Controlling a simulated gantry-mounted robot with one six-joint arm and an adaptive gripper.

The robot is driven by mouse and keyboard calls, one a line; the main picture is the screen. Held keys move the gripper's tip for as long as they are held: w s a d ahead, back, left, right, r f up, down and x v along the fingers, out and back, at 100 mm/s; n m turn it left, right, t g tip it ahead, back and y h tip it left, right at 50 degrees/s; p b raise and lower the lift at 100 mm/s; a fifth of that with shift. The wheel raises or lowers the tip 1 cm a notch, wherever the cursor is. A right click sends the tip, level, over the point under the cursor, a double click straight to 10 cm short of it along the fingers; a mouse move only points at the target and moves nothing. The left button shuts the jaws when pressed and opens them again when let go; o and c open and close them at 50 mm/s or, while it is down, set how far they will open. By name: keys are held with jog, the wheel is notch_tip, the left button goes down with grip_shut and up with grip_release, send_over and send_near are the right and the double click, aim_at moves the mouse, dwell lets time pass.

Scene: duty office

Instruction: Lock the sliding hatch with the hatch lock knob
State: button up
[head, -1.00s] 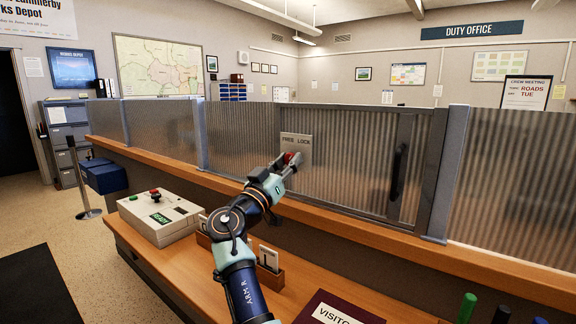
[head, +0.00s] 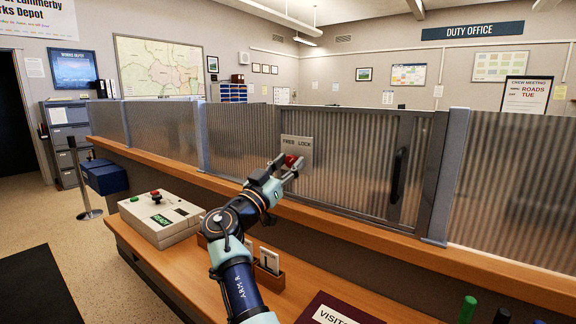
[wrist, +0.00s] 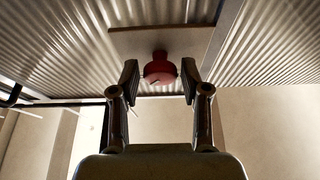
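The red hatch lock knob (head: 290,161) sits on a pale plate (head: 297,142) marked FREE and LOCK, on the ribbed sliding hatch (head: 345,160). Which word the knob points to cannot be made out. My gripper (head: 287,163) is at the knob, with its fingers spread. In the wrist view the knob (wrist: 160,68) shows between the two fingertips of my gripper (wrist: 160,78), with a gap on each side. The fingers do not appear to touch it. The hatch has a dark vertical handle (head: 398,175) at its right and stands against the grey post (head: 446,178).
A wooden ledge (head: 480,272) runs below the hatch. On the lower counter are a control box (head: 150,225) with a red button, a wooden card holder (head: 270,279) under my arm, a visitor book (head: 335,312) and several pens (head: 468,308). Space in front of the hatch's right part is clear.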

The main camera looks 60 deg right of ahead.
jog(key=shift+o, duration=0.5)
jog(key=shift+w+a+f, duration=0.1)
jog(key=shift+a+f, duration=0.1)
jog(key=shift+a, duration=0.05)
jog(key=v, duration=1.1)
jog(key=shift+a, duration=0.25)
